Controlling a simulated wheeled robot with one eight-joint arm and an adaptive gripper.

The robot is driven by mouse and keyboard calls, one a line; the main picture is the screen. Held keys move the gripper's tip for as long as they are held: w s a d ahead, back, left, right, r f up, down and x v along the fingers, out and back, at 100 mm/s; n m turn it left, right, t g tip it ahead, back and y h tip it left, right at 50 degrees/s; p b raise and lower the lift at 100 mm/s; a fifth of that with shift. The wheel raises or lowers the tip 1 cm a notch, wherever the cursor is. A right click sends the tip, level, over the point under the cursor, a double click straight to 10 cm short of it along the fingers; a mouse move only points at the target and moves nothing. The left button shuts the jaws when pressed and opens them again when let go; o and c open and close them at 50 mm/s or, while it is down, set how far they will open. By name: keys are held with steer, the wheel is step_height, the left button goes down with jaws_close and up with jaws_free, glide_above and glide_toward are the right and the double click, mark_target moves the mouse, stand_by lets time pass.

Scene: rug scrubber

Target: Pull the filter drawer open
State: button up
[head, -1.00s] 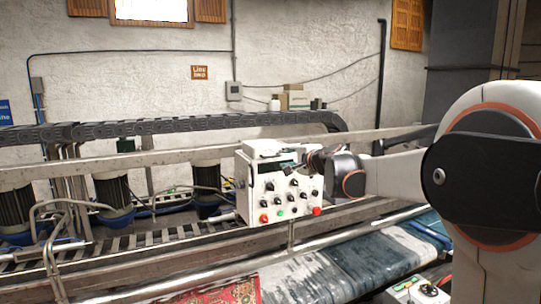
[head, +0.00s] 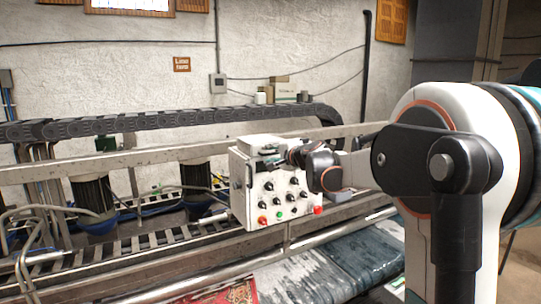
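No drawer can be made out for certain. A white control box (head: 265,203) with black knobs and coloured buttons stands on the machine's rail near the middle of the head view. A dark upright bar, perhaps a handle, shows at its left edge. My gripper (head: 281,158) is at the upper front of this box, pointing left. Its fingers are small and dark against the box. I cannot tell whether they touch it, hold anything or are open. My wrist and arm hide the area right of the box.
A long metal rail and a black cable chain (head: 150,122) run behind the box. A roller conveyor (head: 120,248) lies to the left. A wet grey rug (head: 325,262) and a red patterned rug (head: 228,294) lie in front, below a metal bar.

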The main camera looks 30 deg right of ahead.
jaws_close()
steer(key=f+b+v, duration=0.1)
steer(key=f+v, duration=0.1)
steer(key=v, duration=1)
steer(key=shift+s+f+b, duration=0.25)
steer(key=shift+s+b, duration=0.1)
jaws_free()
steer(key=shift+s, duration=0.1)
